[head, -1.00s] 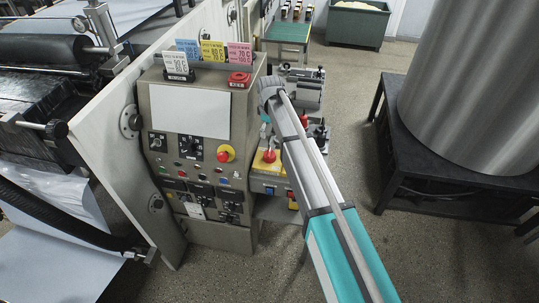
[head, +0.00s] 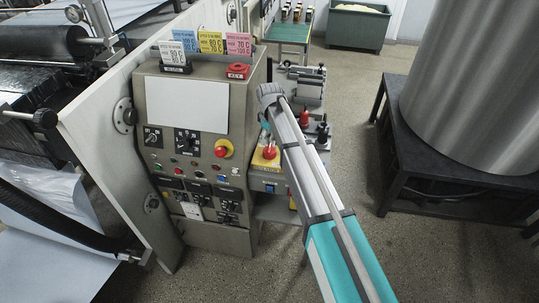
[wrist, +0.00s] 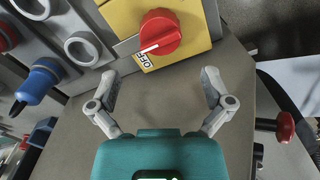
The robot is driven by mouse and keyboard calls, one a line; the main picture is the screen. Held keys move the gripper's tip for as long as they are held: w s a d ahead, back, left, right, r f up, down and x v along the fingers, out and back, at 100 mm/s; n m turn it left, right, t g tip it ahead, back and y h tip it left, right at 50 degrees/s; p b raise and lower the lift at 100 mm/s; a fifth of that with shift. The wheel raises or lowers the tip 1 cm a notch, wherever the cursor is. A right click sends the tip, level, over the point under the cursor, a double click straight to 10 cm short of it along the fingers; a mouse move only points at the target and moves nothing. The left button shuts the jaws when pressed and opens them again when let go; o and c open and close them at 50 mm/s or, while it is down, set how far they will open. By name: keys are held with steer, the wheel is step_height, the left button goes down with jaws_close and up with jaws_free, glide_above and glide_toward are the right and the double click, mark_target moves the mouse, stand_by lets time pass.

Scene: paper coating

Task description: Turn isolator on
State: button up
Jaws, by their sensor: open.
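The isolator is a red rotary knob (wrist: 160,32) on a yellow plate (wrist: 198,22) at the top of the wrist view. Its white pointer line is at the lower left, beside the OFF label (wrist: 145,61). In the head view the red knob (head: 270,152) and its yellow plate sit right of the grey control panel, partly beside my arm. My gripper (wrist: 162,80) is open and empty, its two fingers spread below the knob in the wrist view and apart from it. In the head view my arm hides the gripper.
A black table (head: 440,188) with a metal drum stands right; open floor lies between.

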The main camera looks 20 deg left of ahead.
mark_target(269, 148)
steer(key=shift+f+b, duration=3.45)
steer(key=shift+f, duration=0.3)
steer(key=shift+s+r, duration=0.1)
steer(key=shift+s, duration=0.1)
steer(key=c, duration=1.2)
